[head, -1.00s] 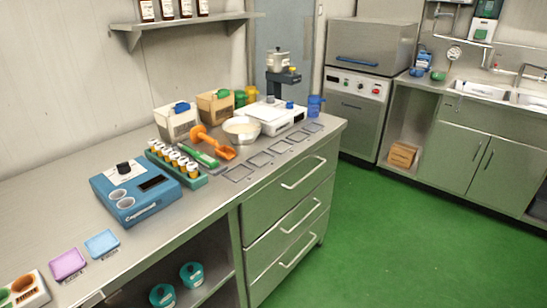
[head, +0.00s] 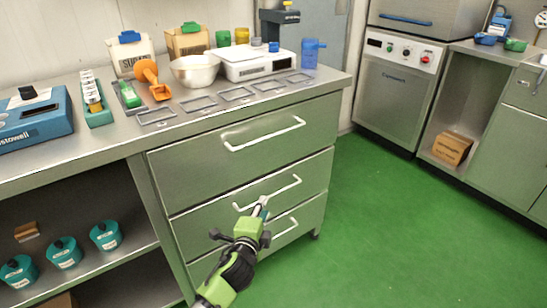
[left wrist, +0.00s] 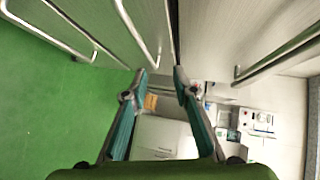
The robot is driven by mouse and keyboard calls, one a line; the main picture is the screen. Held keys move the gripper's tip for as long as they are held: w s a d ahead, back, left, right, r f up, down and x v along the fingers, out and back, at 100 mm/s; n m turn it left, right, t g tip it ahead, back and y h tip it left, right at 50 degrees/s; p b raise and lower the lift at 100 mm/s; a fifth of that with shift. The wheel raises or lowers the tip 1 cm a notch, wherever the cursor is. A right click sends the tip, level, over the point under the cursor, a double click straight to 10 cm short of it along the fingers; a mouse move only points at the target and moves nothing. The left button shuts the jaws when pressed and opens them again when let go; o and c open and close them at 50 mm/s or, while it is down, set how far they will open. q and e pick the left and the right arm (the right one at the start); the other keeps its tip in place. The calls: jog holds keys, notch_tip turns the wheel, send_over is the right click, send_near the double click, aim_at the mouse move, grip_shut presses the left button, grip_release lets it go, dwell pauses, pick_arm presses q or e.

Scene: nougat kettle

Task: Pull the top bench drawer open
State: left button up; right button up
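The bench has a stack of three steel drawers, all closed. The top drawer (head: 248,155) has a white bar handle (head: 265,134), which shows at the right in the left wrist view (left wrist: 282,52). My left gripper (head: 262,208) is in front of the middle drawer, below the top handle, and overlaps the middle handle (head: 267,192) in the head view. In the left wrist view its two fingers (left wrist: 160,74) are apart with nothing between them. The middle handle (left wrist: 147,45) is near the left fingertip; contact cannot be told. My right gripper is not in view.
The bench top holds a bowl (head: 195,70), a white scale (head: 255,62), an orange scoop (head: 152,80) and a blue jug (head: 310,52). An open shelf with teal pots (head: 64,252) is left of the drawers. The green floor (head: 390,230) to the right is clear.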

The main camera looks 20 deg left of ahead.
aim_at(272, 136)
pick_arm(q)
notch_tip(272, 136, up, 15)
jog(key=m+t+b, duration=0.2)
jog(key=t+b, duration=0.2)
jog(key=shift+y, duration=0.3)
jog(key=shift+w+a+r+b, duration=0.2)
jog(key=shift+w+r+b, duration=0.2)
jog(key=shift+w, duration=1.8)
jog(key=shift+w+a+r+b, duration=0.15)
jog(key=shift+w+r+b, duration=0.25)
jog(key=shift+w, duration=1.85)
jog(key=shift+w+a+r+b, duration=0.25)
jog(key=shift+w+b, duration=0.2)
jog(key=shift+w, duration=1.75)
grip_shut()
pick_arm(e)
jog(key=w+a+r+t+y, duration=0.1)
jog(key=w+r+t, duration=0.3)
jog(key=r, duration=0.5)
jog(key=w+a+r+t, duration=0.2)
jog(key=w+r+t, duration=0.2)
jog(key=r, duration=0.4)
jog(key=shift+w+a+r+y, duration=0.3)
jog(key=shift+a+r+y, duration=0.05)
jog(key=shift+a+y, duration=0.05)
